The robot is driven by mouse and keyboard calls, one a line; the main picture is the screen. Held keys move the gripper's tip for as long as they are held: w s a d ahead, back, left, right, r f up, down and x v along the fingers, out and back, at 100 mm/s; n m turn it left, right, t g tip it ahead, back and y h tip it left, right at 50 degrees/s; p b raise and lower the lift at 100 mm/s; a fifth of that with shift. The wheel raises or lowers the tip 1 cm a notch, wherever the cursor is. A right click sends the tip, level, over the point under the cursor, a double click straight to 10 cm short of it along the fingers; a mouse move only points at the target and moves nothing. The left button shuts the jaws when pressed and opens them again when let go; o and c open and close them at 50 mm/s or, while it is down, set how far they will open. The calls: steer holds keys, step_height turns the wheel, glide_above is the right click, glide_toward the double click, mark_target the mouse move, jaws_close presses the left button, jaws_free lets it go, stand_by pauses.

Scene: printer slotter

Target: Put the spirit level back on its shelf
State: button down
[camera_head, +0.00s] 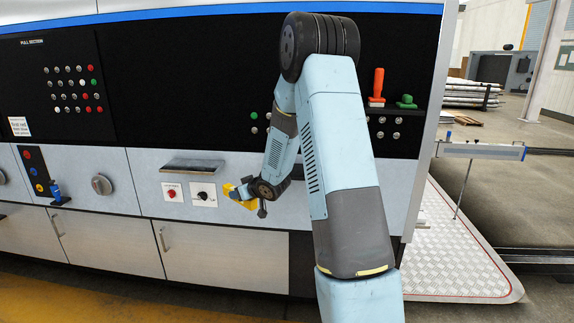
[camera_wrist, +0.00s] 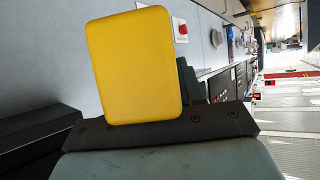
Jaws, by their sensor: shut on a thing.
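The yellow spirit level (camera_head: 240,190) is held in my gripper (camera_head: 247,191) in front of the machine's grey lower panel. It is partly hidden by the gripper in the head view. In the wrist view the yellow level (camera_wrist: 138,62) fills the upper middle as a rounded block and hides most of the jaws. My gripper is shut on it. A small dark shelf (camera_head: 192,167) juts from the grey panel, up and to the left of the level in the head view. I see nothing standing on it.
A red switch (camera_head: 172,193) and a black knob (camera_head: 203,195) sit below the small shelf. An orange-handled tool (camera_head: 377,88) and a green object (camera_head: 406,101) stand on a ledge to the right. A blue item (camera_head: 57,193) is at the left. Cabinet doors (camera_head: 190,249) lie below.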

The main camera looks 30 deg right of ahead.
steer(key=s+d+r+n+g+y, duration=0.1)
steer(key=d+r+n+g+y, duration=0.15)
steer(key=d+r+n, duration=0.4)
steer(key=s+d+r+g+y, duration=0.2)
steer(key=s+d+r, duration=0.3)
steer(key=s+d, duration=0.3)
steer(key=shift+s+r+n+y, duration=0.2)
steer(key=shift+r+n+y, duration=0.15)
steer(key=shift+y, duration=0.4)
steer(key=shift+f, duration=0.1)
steer(key=shift+w+d+f, duration=0.6)
steer(key=shift+w+d, duration=0.55)
steer(key=shift+w, duration=0.45)
steer(key=shift+w+d+f, duration=0.6)
steer(key=shift+w+d, duration=0.6)
steer(key=shift+w, duration=0.45)
steer(key=shift+w+d+f, duration=0.6)
steer(key=shift+w+d, duration=0.55)
steer(key=shift+w, duration=0.45)
steer(key=shift+f, duration=0.65)
